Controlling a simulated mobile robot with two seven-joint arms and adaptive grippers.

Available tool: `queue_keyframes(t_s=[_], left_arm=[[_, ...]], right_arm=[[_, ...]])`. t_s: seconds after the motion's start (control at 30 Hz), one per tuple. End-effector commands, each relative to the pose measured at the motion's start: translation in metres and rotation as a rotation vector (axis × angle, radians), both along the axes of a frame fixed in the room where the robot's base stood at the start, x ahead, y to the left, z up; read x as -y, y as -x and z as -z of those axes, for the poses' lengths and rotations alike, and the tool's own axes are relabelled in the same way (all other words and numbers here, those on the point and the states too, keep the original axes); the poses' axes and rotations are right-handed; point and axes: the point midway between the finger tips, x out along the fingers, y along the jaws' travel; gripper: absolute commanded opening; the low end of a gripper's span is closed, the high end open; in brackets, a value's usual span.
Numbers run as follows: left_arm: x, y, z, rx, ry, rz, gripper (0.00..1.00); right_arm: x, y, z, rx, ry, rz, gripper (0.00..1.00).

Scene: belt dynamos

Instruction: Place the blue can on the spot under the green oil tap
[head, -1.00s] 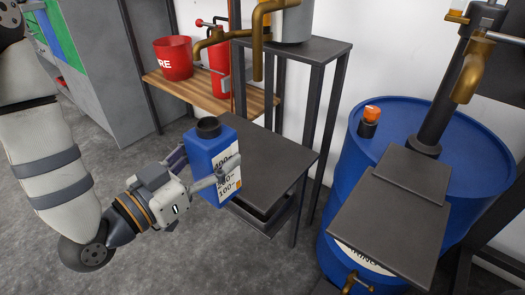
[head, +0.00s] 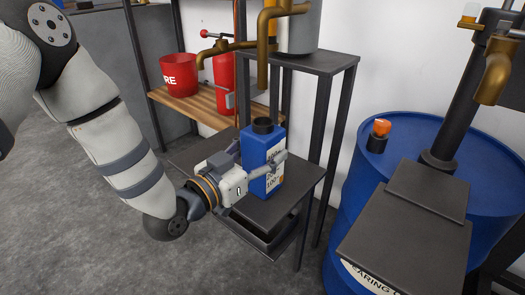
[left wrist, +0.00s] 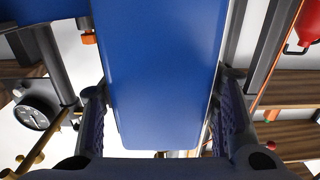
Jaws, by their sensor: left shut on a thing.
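The blue can (head: 254,150) has a dark round neck on top and a pale label with numbers. It is upright. My left gripper (head: 263,171) is shut on its sides, and the can fills the middle of the left wrist view (left wrist: 158,75) between the two fingers. The can is over the low dark metal stand (head: 298,187); I cannot tell whether its base touches it. Brass taps hang above and behind: one by the post (head: 265,45), one at left (head: 215,50), one at right (head: 493,78). I see no green mark on any tap. My right gripper is not in view.
A taller dark stand (head: 335,62) is close behind the can. A wooden shelf (head: 190,104) holds a red bucket (head: 178,79) and a red extinguisher (head: 224,80). A blue drum (head: 350,205) and a dark plate (head: 405,240) stand at right. Floor at lower left is clear.

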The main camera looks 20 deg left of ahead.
Motion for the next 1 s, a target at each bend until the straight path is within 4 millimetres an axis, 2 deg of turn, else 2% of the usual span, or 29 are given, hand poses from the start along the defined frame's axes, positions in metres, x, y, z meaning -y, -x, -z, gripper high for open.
queue_keyframes(t_s=[0.03, 0.1, 0.47, 0.57, 0.8, 1.0], left_arm=[[0.0, 0.0, 0.001, 0.0, 0.0, 0.0, 0.59], [0.0, 0.0, 0.001, 0.0, 0.0, 0.0, 0.75], [0.0, 0.001, -0.004, 0.001, -0.001, 0.0, 0.75], [-0.007, 0.018, -0.004, -0.003, 0.0, -0.001, 0.75], [-0.03, 0.08, -0.004, -0.003, 0.0, -0.002, 0.75], [-0.04, 0.109, -0.003, -0.001, 0.001, 0.0, 0.75]], right_arm=[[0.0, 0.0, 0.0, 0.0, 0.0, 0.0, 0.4], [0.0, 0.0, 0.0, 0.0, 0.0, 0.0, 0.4], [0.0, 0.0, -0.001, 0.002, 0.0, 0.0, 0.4], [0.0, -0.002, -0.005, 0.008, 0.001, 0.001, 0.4], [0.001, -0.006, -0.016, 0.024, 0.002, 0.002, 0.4], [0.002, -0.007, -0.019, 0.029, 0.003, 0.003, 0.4]])
